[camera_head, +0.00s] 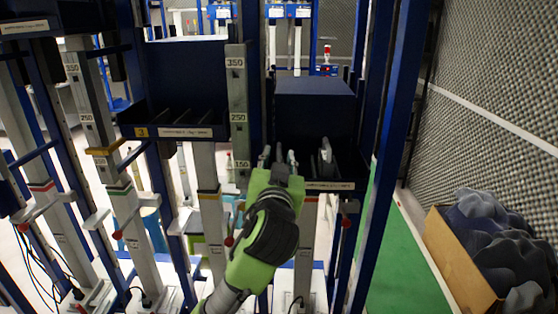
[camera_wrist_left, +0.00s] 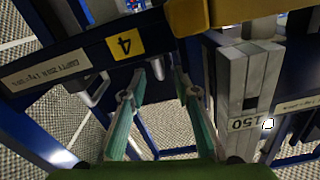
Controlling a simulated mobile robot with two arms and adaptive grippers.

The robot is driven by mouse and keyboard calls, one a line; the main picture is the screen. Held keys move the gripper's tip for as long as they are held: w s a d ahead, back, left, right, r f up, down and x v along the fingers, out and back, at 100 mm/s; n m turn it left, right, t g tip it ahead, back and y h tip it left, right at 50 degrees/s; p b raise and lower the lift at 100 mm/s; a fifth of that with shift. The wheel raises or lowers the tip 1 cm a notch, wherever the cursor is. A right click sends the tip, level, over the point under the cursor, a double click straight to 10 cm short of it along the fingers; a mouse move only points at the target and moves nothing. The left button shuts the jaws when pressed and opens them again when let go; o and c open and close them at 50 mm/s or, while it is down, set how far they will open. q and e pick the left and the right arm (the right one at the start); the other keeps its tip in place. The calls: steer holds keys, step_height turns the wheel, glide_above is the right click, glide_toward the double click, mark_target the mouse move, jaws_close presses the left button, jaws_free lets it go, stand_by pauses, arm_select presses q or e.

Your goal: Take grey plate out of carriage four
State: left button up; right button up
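Carriage four (camera_head: 345,185) is the dark blue tray at the right in the head view, below a large blue box-shaped block. A grey plate (camera_head: 326,155) stands upright in it, towards its right side. My left gripper (camera_head: 278,158) is in front of the left part of this carriage, left of the plate and apart from it. In the left wrist view the carriage's front with the yellow number 4 label (camera_wrist_left: 124,43) lies just beyond my left gripper (camera_wrist_left: 156,92). Its two teal fingers are spread with nothing between them. My right gripper is not in view.
Carriage three (camera_head: 200,132), with several dark dividers, is to the left. A post marked 350, 250 and 150 (camera_head: 237,110) stands between the carriages. A blue upright (camera_head: 385,150) is close on the right. A cardboard box of grey foam (camera_head: 460,250) is on the floor at right.

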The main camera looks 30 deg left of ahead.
arm_select(q)
steer(key=shift+x, duration=1.45)
steer(key=shift+s, duration=0.1)
jaws_close()
steer(key=shift+r, duration=0.1)
